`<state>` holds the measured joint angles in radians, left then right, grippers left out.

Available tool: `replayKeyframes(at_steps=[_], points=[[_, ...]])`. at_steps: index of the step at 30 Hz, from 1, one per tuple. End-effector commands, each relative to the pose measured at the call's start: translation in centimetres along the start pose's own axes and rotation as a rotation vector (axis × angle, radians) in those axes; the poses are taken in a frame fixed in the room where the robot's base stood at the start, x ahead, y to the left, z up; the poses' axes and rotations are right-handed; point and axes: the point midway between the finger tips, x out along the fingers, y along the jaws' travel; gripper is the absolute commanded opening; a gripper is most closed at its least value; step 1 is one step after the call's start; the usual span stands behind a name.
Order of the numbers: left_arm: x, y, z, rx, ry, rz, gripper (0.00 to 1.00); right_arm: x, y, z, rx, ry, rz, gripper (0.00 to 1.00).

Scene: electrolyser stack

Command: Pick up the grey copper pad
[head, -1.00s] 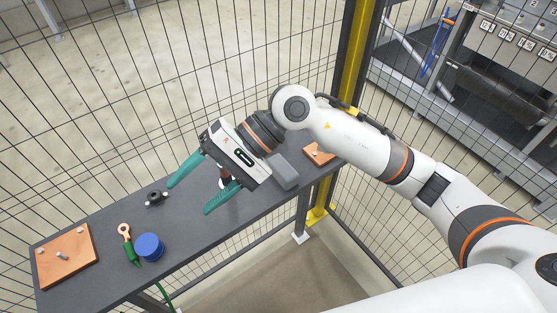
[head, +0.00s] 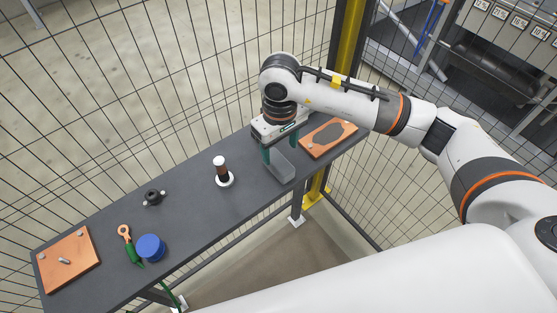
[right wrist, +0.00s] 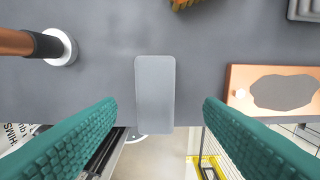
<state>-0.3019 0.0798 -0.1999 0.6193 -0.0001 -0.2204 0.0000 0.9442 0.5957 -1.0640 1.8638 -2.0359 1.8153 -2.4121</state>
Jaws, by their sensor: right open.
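A plain grey pad (head: 281,169), a rounded rectangle, lies on the dark bench near its front edge. In the right wrist view the grey pad (right wrist: 155,95) sits in the middle, between the fingers. My right gripper (head: 279,154) points down over it, open and empty, with one green finger to each side; the right wrist view shows both fingertips (right wrist: 158,108) apart from it. I cannot tell the exact height left. A copper plate (head: 312,146) with a dark grey patch lies to its right. My left gripper is not in view.
A dark-handled stamp-like tool (head: 223,174) stands left of the pad. Farther left are a small black part (head: 153,198), a blue cylinder (head: 150,247), a green-handled tool (head: 130,245) and another copper plate (head: 68,262). An orange brush-like thing (right wrist: 186,4) shows beyond the pad. Mesh fencing runs behind the bench.

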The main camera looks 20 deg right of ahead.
Motion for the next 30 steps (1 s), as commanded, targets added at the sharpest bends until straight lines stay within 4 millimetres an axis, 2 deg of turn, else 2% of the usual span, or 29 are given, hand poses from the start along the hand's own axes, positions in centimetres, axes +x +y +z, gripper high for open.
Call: replayKeyframes(at_steps=[8,13,21,30], points=[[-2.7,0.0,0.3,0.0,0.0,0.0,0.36,2.7,0.5,-0.3,0.0,0.006,0.004,0.62],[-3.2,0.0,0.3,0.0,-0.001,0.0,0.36,4.9,0.5,-0.2,0.0,0.003,0.002,0.62],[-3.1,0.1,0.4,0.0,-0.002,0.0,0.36,5.3,0.5,-0.1,-0.001,0.0,0.002,0.62],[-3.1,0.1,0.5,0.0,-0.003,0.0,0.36,5.3,0.4,-0.1,0.0,0.0,0.002,0.14]])
